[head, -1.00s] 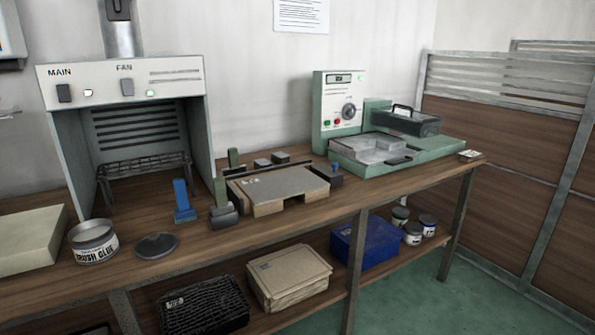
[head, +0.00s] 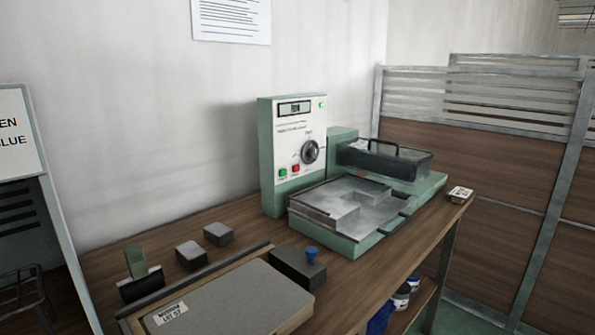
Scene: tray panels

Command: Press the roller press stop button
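The roller press (head: 335,241) is a green machine at the far right of the bench. Its upright control panel (head: 292,120) has a small display, a black dial (head: 310,152), a green button (head: 283,173) and a red button (head: 295,169). A small green lamp (head: 322,105) is lit at the panel's upper right. The button labels are too small to read. Neither of my grippers shows in the head view.
A board with a label (head: 245,296) lies on the bench in front, with a dark block with a blue knob (head: 309,256) beside it. Grey blocks (head: 218,233) sit near the wall. A small card (head: 460,194) lies at the bench's right end. A partition (head: 465,175) stands to the right.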

